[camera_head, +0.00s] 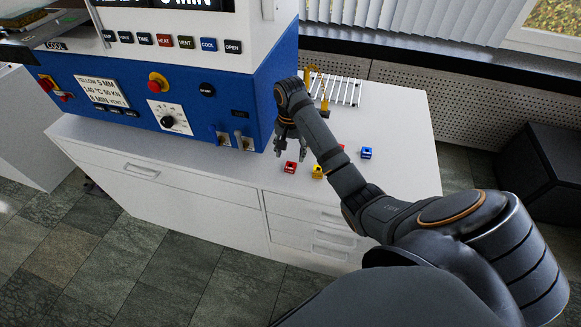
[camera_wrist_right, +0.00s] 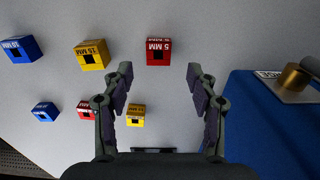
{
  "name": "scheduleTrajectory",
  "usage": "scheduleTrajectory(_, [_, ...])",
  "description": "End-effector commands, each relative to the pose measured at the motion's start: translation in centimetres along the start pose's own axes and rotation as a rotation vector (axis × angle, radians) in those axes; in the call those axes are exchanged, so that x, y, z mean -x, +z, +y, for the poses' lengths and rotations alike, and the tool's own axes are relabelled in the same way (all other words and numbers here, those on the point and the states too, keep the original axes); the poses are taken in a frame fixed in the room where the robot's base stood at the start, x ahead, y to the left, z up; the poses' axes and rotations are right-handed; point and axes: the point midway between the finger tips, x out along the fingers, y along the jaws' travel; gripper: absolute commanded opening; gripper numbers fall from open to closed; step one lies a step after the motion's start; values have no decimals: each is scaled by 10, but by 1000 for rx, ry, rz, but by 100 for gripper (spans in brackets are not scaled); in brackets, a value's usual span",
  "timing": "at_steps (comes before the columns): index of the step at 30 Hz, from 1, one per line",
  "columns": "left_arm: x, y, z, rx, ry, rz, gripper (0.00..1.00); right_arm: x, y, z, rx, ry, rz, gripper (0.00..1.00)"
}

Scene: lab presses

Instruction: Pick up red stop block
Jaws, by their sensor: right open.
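A red stop block (camera_head: 290,167) with a white label sits on the white counter near its front edge; it also shows in the right wrist view (camera_wrist_right: 158,51), marked 5 MM. A second, smaller-looking red block (camera_wrist_right: 84,110) is partly covered by a finger there, and shows partly behind my arm in the head view (camera_head: 341,147). My right gripper (camera_head: 291,153) points down above the counter, close to the front red block. In the wrist view its open fingers (camera_wrist_right: 159,73) are empty, with the 5 MM block just beyond the gap between their tips. My left gripper is not in view.
Yellow blocks (camera_wrist_right: 92,54) (camera_wrist_right: 135,115) and blue blocks (camera_wrist_right: 21,49) (camera_wrist_right: 45,111) stand near the red ones. The blue press (camera_head: 180,105) stands beside my gripper. A wire rack (camera_head: 340,91) lies at the back of the counter (camera_head: 400,125).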

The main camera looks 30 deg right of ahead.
Motion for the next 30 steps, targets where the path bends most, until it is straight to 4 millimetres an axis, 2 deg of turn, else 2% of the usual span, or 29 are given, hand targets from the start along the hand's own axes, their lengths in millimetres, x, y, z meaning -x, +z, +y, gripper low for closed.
scheduleTrajectory(3, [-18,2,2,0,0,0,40,-21,2,1,0,1,-2,58])
scheduleTrajectory(9, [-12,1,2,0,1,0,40,-47,3,2,0,1,-3,58])
scheduleTrajectory(15, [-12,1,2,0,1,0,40,-49,3,2,0,1,-1,58])
scheduleTrajectory(27, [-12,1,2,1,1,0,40,-49,3,2,0,1,-1,4])
scheduleTrajectory(28, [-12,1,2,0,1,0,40,-48,3,2,0,1,-1,0])
scheduleTrajectory(30, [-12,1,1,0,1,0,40,-48,3,2,0,1,-1,0])
